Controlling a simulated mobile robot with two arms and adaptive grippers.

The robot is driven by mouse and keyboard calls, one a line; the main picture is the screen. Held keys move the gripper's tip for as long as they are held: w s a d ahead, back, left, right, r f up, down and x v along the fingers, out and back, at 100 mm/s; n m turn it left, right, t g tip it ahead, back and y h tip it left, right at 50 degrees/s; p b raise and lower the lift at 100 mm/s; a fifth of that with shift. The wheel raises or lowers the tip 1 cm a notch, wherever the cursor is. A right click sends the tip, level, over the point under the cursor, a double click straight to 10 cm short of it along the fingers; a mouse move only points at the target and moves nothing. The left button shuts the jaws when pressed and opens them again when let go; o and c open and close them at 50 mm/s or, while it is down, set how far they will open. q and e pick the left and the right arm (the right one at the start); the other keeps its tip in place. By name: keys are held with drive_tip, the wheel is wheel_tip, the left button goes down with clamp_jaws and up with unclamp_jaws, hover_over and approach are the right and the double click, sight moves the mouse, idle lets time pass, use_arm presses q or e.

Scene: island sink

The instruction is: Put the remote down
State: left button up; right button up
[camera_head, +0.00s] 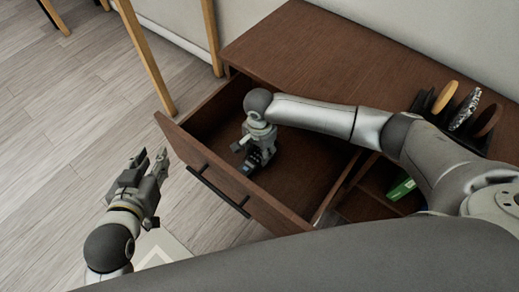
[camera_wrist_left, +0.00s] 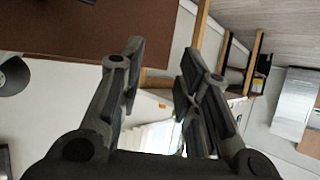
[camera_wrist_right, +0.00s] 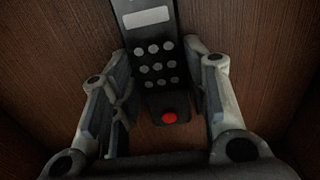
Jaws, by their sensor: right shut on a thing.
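The remote (camera_wrist_right: 150,50) is dark, with a grey screen, round grey buttons and a red button. In the right wrist view it lies between the fingers of my right gripper (camera_wrist_right: 165,75), which is shut on it. In the head view my right gripper (camera_head: 255,146) reaches down into the open wooden drawer (camera_head: 305,180), with the remote (camera_head: 265,156) at its fingertips. I cannot tell whether the remote touches the drawer bottom. My left gripper (camera_head: 150,168) is open and empty, outside the drawer in front of its left end.
The drawer front has a dark handle (camera_head: 217,190). The brown cabinet top (camera_head: 320,60) is mostly clear, with several round-edged items in a dark holder (camera_head: 425,105) at its right. A green box (camera_head: 401,188) sits in a compartment beside the drawer. Wooden legs (camera_head: 150,60) stand behind.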

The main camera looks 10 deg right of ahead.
sight(259, 153)
drive_tip(key=o, duration=1.1)
drive_tip(key=shift+r, duration=0.2)
wheel_tip(259, 153, up, 4)
drive_tip(key=shift+f+p, duration=0.15)
drive_tip(key=shift+p, duration=0.7)
wheel_tip(259, 153, up, 3)
drive_tip(key=shift+r+p, duration=0.1)
drive_tip(key=shift+p, duration=0.6)
use_arm(q)
drive_tip(key=s+a+f+g+y+p, duration=0.1)
drive_tip(key=s+a+f+g, duration=0.1)
drive_tip(key=s, duration=0.5)
drive_tip(key=s+a+f+g+y, duration=0.1)
drive_tip(key=s+a+f+g, duration=0.2)
drive_tip(key=s+g, duration=0.3)
drive_tip(key=shift+s+f+g+p, duration=0.4)
drive_tip(key=shift+s+f, duration=0.1)
drive_tip(key=shift+f, duration=0.2)
use_arm(e)
wheel_tip(259, 153, up, 5)
